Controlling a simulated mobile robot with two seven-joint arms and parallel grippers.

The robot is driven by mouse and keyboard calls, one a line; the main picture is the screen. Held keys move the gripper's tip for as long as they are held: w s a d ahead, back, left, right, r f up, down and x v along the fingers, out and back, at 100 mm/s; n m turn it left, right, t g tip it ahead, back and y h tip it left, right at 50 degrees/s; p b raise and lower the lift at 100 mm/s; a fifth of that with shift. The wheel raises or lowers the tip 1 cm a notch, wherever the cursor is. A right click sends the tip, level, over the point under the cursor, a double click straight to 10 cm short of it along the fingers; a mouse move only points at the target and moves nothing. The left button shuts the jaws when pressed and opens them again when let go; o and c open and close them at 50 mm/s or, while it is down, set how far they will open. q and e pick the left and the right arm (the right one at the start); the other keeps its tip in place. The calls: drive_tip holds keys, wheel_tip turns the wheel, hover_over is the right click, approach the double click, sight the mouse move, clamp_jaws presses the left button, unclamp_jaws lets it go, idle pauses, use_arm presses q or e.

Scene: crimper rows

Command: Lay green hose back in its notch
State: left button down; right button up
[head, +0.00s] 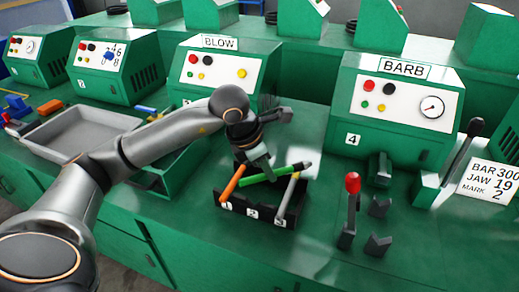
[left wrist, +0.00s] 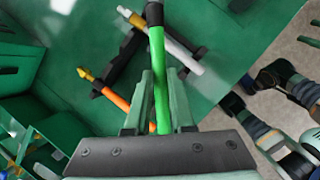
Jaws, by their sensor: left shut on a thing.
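The green hose (head: 280,174), with a black tip, is held above the dark rack (head: 231,206), which is marked 1, 2 and 3. The hose lies crosswise over the rack, its black tip towards the right. My left gripper (head: 262,168) is shut on the hose; in the left wrist view the green hose (left wrist: 158,70) runs between its two fingers (left wrist: 160,110). An orange hose (head: 232,184) lies at notch 1 and a grey hose (head: 286,198) at notch 3. Notch 2 shows no hose. Whether the green hose touches the rack is unclear.
The BARB machine (head: 400,105) stands behind to the right, with a red-knobbed lever (head: 351,195) and dark blocks before it. The BLOW machine (head: 220,75) stands behind the arm. A grey tray (head: 75,138) is at left.

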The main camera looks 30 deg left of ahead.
sight(259, 180)
use_arm(q)
drive_tip(key=w+a+r+n+y, duration=0.2)
drive_tip(key=a+r+n+y, duration=0.1)
drive_tip(key=n, duration=0.7)
drive_tip(key=f+b, duration=0.2)
drive_tip(key=f, duration=0.1)
drive_tip(key=f+b, duration=0.2)
drive_tip(key=f, duration=0.1)
drive_tip(key=f+b, duration=0.2)
drive_tip(key=f, duration=0.2)
drive_tip(key=shift+s+a+b, duration=0.1)
drive_tip(key=shift+s+b, duration=0.15)
drive_tip(key=shift+b, duration=0.15)
drive_tip(key=shift+f+b, duration=0.4)
drive_tip(key=shift+f, duration=0.1)
use_arm(e)
drive_tip(key=shift+n+y, duration=0.3)
drive_tip(key=shift+y, duration=0.2)
drive_tip(key=a+f, duration=0.1)
drive_tip(key=w+a+f, duration=0.2)
drive_tip(key=f, duration=0.1)
use_arm(q)
drive_tip(key=c, duration=0.7)
unclamp_jaws()
use_arm(e)
drive_tip(key=shift+s+d+f, duration=0.1)
drive_tip(key=shift+s+f, duration=0.15)
drive_tip(key=shift+s, duration=0.15)
